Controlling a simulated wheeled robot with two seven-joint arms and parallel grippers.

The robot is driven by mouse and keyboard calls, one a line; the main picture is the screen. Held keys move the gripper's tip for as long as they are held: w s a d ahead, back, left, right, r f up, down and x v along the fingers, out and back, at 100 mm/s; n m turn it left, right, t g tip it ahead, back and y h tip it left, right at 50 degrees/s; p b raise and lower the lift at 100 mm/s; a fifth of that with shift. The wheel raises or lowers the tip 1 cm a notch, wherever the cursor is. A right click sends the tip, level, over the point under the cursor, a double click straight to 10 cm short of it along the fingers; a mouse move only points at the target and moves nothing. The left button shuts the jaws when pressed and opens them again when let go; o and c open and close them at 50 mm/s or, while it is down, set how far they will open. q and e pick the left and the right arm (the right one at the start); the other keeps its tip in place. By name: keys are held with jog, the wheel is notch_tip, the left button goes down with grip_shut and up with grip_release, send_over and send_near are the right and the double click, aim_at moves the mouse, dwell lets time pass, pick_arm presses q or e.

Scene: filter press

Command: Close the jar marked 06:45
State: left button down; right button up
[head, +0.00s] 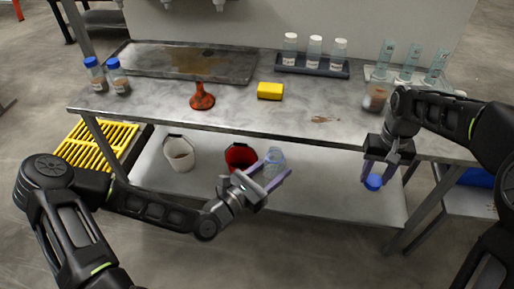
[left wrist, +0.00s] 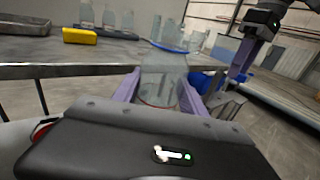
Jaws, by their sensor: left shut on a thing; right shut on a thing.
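A clear, see-through jar (head: 274,158) is held between the fingers of my left gripper (head: 268,176), out in front of the bench edge. In the left wrist view the jar (left wrist: 163,75) stands roughly upright between the purple fingers, with a blue ring around its top; no cap shows on it. I cannot read any time marking on it. My right gripper (head: 380,170) points down and is shut on a blue cap (head: 373,182), to the right of the jar and apart from it. Two other jars with blue caps (head: 106,76) stand at the bench's left end, their labels unreadable.
The steel bench (head: 230,112) carries an orange-red funnel (head: 202,97), a yellow sponge (head: 270,90), a stained tray (head: 185,62) and a rack of white-capped bottles (head: 312,67). Buckets (head: 180,155) sit on the lower shelf.

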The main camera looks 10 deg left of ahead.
pick_arm(q)
jog(key=shift+s+d+f+m+g+h, duration=0.3)
jog(key=shift+s+d+h, duration=0.1)
jog(key=shift+d, duration=0.2)
jog(key=shift+s+d+f+m+g+h, duration=0.2)
jog(key=shift+s+d+m+g+h, duration=0.15)
jog(key=shift+d, duration=0.2)
pick_arm(e)
jog(key=shift+a, duration=0.1)
jog(key=s+a+r+m, duration=0.1)
jog(key=a+r+m, duration=0.3)
jog(key=a, duration=0.8)
jog(key=s+a+r+m, duration=0.1)
jog(key=a+r+m, duration=0.3)
jog(key=a+r, duration=0.4)
jog(key=shift+a+r, duration=0.15)
jog(key=shift+a, duration=1.7)
